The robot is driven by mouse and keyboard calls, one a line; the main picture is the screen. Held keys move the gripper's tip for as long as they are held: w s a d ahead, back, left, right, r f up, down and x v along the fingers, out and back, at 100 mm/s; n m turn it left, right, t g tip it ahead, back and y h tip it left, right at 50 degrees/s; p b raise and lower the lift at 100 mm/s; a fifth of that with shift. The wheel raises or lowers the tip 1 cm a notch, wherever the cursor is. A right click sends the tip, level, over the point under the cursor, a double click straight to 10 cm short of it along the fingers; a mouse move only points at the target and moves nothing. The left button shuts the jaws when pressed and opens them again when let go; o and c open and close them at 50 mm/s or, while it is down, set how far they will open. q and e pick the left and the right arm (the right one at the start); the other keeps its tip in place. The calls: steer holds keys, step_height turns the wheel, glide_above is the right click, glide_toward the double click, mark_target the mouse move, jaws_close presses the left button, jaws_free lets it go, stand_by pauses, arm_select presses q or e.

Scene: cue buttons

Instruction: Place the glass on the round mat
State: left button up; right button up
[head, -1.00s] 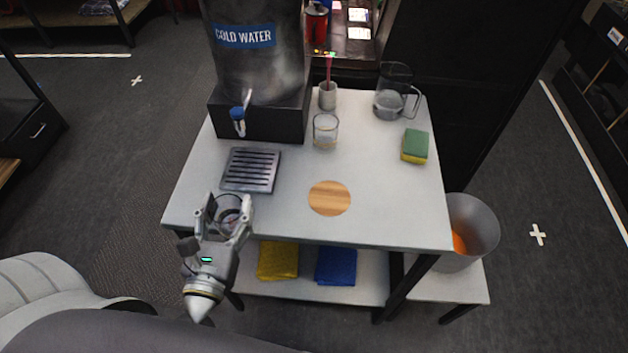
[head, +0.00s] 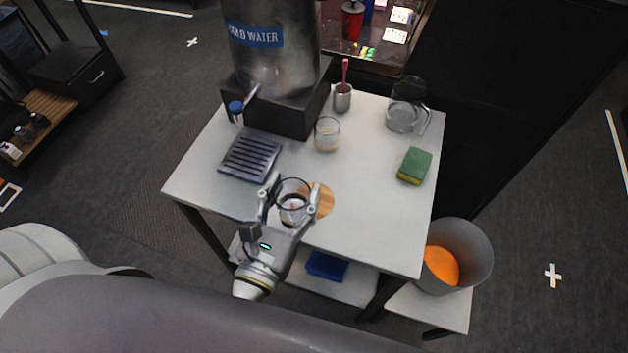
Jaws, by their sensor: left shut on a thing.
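My left gripper (head: 289,202) is shut on a clear glass (head: 292,188) with something dark in its bottom. The glass appears upright at the left edge of the round wooden mat (head: 322,202) on the white table. The glass and gripper hide the mat's left part. I cannot tell whether the glass touches the mat or is held just above it. A second clear glass (head: 327,135) stands farther back on the table, apart from my gripper. My right gripper is not in view.
A cold water dispenser (head: 275,60) stands at the back left, with a slotted drip tray (head: 251,156) before it. A cup with a pink stick (head: 343,97), a glass pitcher (head: 404,112) and a sponge (head: 414,166) stand behind and right. The table's front right is clear.

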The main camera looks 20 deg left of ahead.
mark_target(300, 189)
arm_select(q)
steer(key=w, duration=0.1)
steer(key=w+f+p, duration=0.1)
steer(key=w, duration=0.3)
steer(key=shift+d+f, duration=0.2)
steer(key=shift+f, duration=0.15)
steer(key=w+f, duration=0.1)
steer(key=f, duration=0.2)
steer(key=w+f, duration=0.2)
steer(key=w+f+b, duration=0.1)
steer(key=w+f, duration=0.1)
steer(key=f, duration=0.1)
steer(key=shift+w+d+f, duration=0.15)
steer(key=shift+w+f, duration=0.05)
steer(key=shift+f, duration=0.65)
steer(key=shift+f+b, duration=0.15)
steer(key=shift+b, duration=0.2)
steer(key=o, duration=1)
steer(key=shift+o, duration=0.8)
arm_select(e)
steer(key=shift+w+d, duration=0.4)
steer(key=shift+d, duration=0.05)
